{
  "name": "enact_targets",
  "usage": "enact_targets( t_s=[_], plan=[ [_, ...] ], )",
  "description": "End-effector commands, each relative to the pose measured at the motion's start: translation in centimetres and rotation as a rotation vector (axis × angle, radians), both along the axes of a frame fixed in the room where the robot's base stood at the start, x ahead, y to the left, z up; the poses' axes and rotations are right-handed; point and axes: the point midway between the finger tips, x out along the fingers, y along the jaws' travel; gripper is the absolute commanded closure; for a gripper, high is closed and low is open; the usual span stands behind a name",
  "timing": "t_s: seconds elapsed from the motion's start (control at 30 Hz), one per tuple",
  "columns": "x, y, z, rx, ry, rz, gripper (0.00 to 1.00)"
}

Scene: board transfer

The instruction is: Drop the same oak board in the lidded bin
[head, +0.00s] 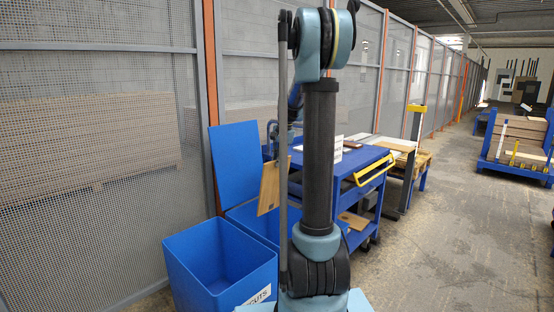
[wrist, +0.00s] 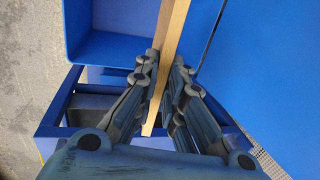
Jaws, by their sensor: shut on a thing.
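The oak board (head: 268,187) hangs upright in the head view, in front of the raised blue lid's right edge and above the lidded bin (head: 250,217). The lid (head: 235,162) stands open. In the wrist view the board (wrist: 171,35) shows edge-on as a narrow strip between the fingers. My gripper (wrist: 165,70) is shut on the board. In the head view my arm hides most of the gripper and part of the bin. I cannot tell how far the board is above the bin's rim.
An open blue bin (head: 218,262) with a white label stands in front of the lidded bin. A blue cart (head: 350,170) with a yellow handle stands to the right, a board (head: 354,220) on its lower shelf. A mesh fence (head: 90,130) runs behind.

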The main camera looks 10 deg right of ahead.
Motion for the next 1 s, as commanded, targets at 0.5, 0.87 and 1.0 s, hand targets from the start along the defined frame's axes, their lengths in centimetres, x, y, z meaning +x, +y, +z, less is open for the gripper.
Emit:
enact_targets(
  t_s=[0.5, 0.87, 1.0],
  plan=[
    [0.0, 0.0, -4.1, 0.0, 0.0, 0.0, 1.0],
    [0.0, 0.0, -7.0, 0.0, 0.0, 0.001, 1.0],
    [0.0, 0.1, -8.1, 0.0, 0.0, 0.001, 1.0]
  ],
)
